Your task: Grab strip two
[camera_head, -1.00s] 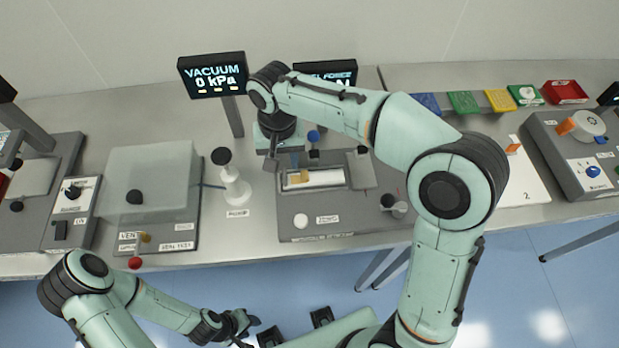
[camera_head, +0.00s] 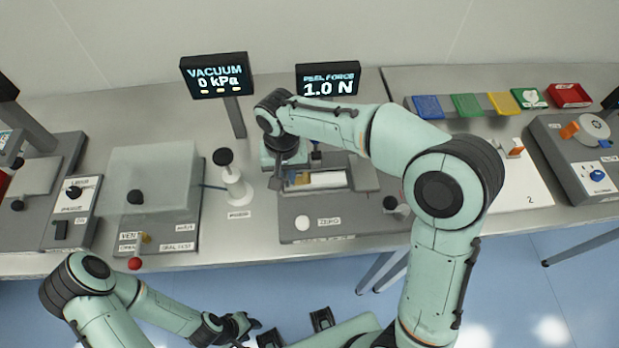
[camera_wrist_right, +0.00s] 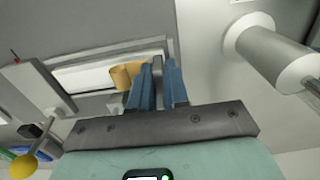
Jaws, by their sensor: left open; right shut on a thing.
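My right gripper (camera_head: 287,182) is over the left part of the peel force tester (camera_head: 365,220). In the right wrist view its blue fingers (camera_wrist_right: 158,85) are close together at a curled tan strip (camera_wrist_right: 125,76). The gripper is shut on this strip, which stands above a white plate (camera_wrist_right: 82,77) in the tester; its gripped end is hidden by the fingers. The strip shows as a small tan patch in the head view (camera_head: 302,178). No strip number is readable. My left gripper (camera_head: 245,326) is open and empty, low in front of the bench.
The peel force display (camera_head: 328,88) reads 1.0 N. A white post with a black knob (camera_head: 232,182) stands left of my right gripper. A clear-lidded vacuum box (camera_head: 155,190) is farther left. A white card marked 2 (camera_head: 515,190) lies right, near several coloured trays.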

